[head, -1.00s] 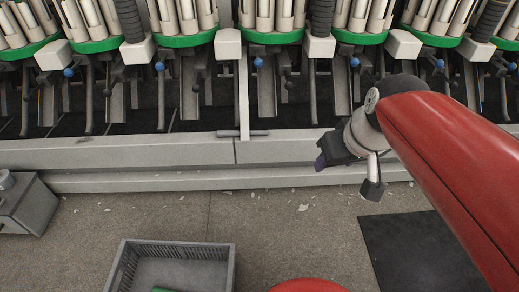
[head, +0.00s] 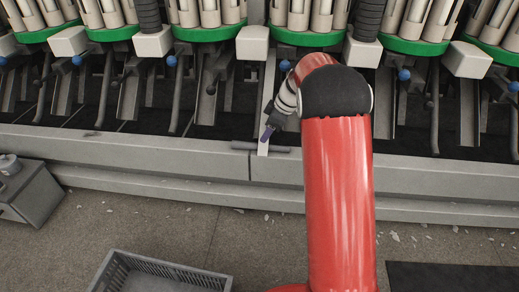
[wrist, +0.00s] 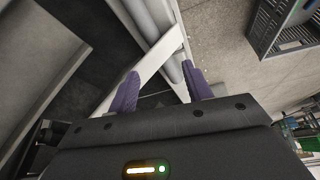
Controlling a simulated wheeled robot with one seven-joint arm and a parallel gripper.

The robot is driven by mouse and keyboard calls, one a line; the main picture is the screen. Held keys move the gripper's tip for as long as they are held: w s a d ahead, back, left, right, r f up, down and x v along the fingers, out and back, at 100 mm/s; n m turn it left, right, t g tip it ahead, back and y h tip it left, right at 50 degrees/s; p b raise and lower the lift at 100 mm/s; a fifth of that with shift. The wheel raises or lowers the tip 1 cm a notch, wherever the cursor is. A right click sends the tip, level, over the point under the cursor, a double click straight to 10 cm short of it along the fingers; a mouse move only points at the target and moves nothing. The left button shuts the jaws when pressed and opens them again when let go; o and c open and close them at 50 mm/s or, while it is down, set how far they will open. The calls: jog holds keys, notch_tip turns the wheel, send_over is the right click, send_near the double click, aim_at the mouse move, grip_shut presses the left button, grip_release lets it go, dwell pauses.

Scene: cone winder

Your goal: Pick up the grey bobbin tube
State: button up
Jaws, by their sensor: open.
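The grey bobbin tube (head: 242,145) lies along the pale ledge at the front of the winder, in the middle of the head view. A white upright strip crosses in front of its middle. In the wrist view, what looks like the tube (wrist: 146,15) runs down from the top edge, crossed by the white strip, toward the right finger. Contact cannot be told.
The white strip (wrist: 157,60) passes close by the fingers. The winder's ledge (head: 150,155) runs across the view, with metal chutes and levers behind it. A grey crate (head: 150,262) stands on the floor in front. A grey box (head: 28,195) is at the left.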

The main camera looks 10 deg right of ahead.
aim_at(261, 145)
jog(key=b+x, duration=0.1)
jog(key=x, duration=0.5)
jog(key=shift+s+d+f, duration=0.1)
jog(key=shift+s+f, duration=0.05)
jog(key=shift+f, duration=0.1)
grip_shut()
